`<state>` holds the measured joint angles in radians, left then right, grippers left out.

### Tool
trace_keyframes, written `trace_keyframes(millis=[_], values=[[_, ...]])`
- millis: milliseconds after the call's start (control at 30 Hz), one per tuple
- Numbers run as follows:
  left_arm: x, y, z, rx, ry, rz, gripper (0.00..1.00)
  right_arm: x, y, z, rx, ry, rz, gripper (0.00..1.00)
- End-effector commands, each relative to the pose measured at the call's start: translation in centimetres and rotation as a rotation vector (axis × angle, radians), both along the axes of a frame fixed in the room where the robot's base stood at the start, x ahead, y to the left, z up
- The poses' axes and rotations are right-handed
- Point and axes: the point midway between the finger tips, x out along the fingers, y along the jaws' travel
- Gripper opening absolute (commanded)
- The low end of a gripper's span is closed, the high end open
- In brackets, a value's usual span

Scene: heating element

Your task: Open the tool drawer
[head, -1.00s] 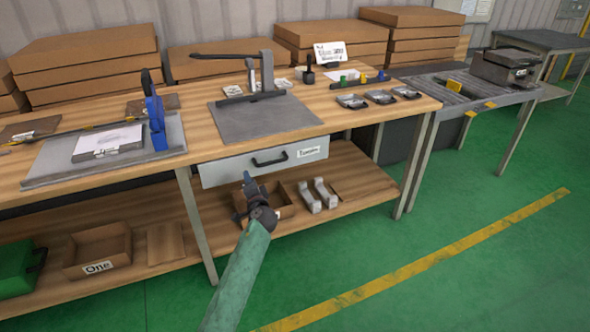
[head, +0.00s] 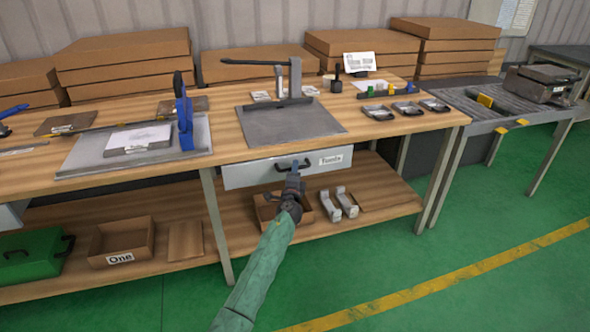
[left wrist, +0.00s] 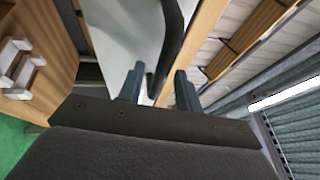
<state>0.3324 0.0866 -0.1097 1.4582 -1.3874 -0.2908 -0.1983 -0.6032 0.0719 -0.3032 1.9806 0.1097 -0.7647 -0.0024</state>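The tool drawer (head: 245,175) is a pale grey front under the wooden tabletop, with a label at its right. It looks closed. Its dark bar handle (head: 301,161) is partly covered by my left gripper (head: 294,172). In the left wrist view, the pale drawer front (left wrist: 125,35) fills the upper middle and the dark handle (left wrist: 172,45) curves down toward the fingers. My left gripper (left wrist: 158,88) has its two fingers apart, with the end of the handle showing in the gap. I cannot tell whether they touch it. My right gripper is not in view.
The workbench (head: 400,132) carries a press on a grey plate (head: 290,125) and several small trays. The lower shelf holds an open box (head: 268,208) below the drawer, metal brackets (head: 346,202), and a green case (head: 30,255). The green floor in front is clear.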

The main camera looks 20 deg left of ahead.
Motion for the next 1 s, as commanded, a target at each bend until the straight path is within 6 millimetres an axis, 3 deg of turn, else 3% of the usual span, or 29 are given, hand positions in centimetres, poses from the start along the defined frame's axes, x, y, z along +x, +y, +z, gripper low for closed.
trace_keyframes(millis=[167,467,633,1000], values=[[1.04,0.23,0.19,-0.001,0.0,0.001,0.35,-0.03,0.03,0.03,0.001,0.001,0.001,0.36],[1.17,0.26,0.17,-0.001,0.001,0.0,0.35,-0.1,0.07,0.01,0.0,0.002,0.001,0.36],[1.16,0.25,0.17,-0.001,0.001,0.0,0.01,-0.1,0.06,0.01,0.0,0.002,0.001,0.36],[0.66,-0.09,0.11,-0.001,0.002,0.0,0.0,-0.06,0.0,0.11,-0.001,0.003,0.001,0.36]])
